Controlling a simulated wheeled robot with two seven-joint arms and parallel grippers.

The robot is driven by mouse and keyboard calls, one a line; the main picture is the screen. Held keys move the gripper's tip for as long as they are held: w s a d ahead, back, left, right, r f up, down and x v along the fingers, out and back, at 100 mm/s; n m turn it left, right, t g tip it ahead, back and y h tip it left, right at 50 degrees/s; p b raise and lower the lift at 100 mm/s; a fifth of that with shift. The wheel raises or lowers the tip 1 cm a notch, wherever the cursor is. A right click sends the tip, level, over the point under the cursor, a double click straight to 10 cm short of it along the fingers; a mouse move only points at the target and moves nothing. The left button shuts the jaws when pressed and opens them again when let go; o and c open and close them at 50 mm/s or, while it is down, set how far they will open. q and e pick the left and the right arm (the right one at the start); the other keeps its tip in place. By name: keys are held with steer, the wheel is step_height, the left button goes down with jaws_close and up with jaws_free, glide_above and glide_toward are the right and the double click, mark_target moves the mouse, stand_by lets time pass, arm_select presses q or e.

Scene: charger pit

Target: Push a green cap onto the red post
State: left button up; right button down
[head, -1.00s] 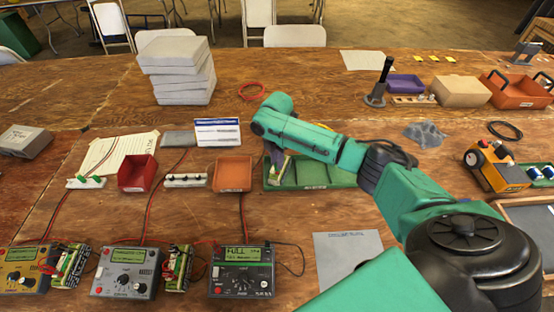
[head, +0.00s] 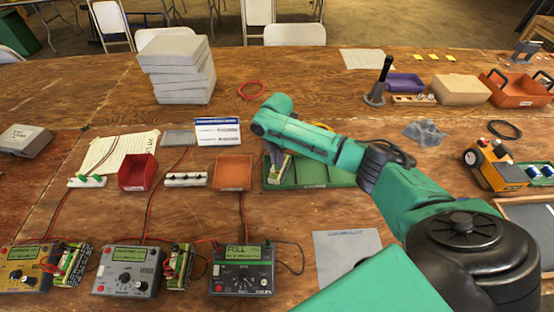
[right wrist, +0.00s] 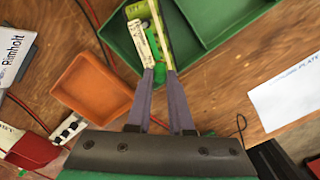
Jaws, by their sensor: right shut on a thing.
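My right gripper (right wrist: 160,72) is shut on a yellow-green battery pack (right wrist: 150,28) with a white label. A bright green piece (right wrist: 158,69) shows at the pack's near end, between the fingertips. In the head view the pack (head: 281,167) is at the left compartment of the green tray (head: 312,174); I cannot tell whether it touches the tray floor. The right gripper (head: 272,150) is partly hidden by its own arm. Green caps (head: 88,180) sit on a white strip at the left. I cannot make out a red post. My left gripper is out of view.
An orange bin (head: 233,174), a strip with black caps (head: 186,180) and a red bin (head: 138,173) lie left of the tray. Chargers (head: 242,270) with wires and packs (head: 178,267) line the front. A grey sheet (head: 345,250) lies in front of the tray.

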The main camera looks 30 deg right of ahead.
stand_by(0.4)
steer(key=c, duration=0.7)
jaws_free()
steer(key=shift+c, duration=0.2)
steer(key=shift+o, duration=1.1)
step_height(320, 180, up, 8)
steer(key=p, duration=0.8)
steer(key=shift+f, duration=0.25)
